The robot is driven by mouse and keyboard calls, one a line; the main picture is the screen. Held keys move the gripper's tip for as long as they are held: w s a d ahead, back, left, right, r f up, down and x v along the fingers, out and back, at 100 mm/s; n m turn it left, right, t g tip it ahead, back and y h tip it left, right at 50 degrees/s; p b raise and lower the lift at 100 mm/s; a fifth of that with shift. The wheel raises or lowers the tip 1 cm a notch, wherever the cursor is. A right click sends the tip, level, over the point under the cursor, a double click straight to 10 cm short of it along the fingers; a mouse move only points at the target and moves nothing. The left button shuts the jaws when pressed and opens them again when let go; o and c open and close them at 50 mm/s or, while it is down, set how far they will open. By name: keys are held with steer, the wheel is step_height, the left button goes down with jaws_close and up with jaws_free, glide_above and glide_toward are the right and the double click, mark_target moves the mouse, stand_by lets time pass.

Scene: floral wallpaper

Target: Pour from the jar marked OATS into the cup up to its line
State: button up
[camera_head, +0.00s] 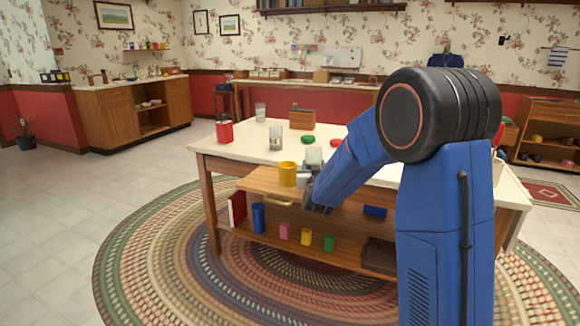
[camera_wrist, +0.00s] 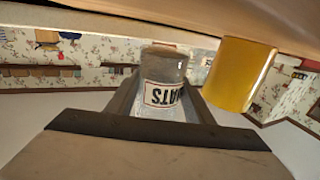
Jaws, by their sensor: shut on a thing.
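A clear jar (camera_wrist: 165,70) with a white label reading OATS is between the fingers of my gripper (camera_wrist: 160,102) in the wrist view. The label appears upside down there, as does the room. My gripper is shut on the jar. In the head view my gripper (camera_head: 316,198) is low at the table's front, partly hidden by my arm. A yellow cup (camera_head: 288,174) is just left of it, and also shows beside the jar in the wrist view (camera_wrist: 240,75). I see no line on it. A clear glass (camera_head: 276,138) stands farther back on the tabletop.
The table (camera_head: 240,150) also bears a red canister (camera_head: 224,130), another clear glass (camera_head: 260,112), a wooden box (camera_head: 302,118), a green item (camera_head: 308,140) and a red item (camera_head: 335,142). Several coloured containers stand on the lower shelf. My arm hides the table's right part.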

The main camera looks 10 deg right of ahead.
mark_target(315, 156)
stand_by(0.4)
steer(key=shift+r, duration=2.45)
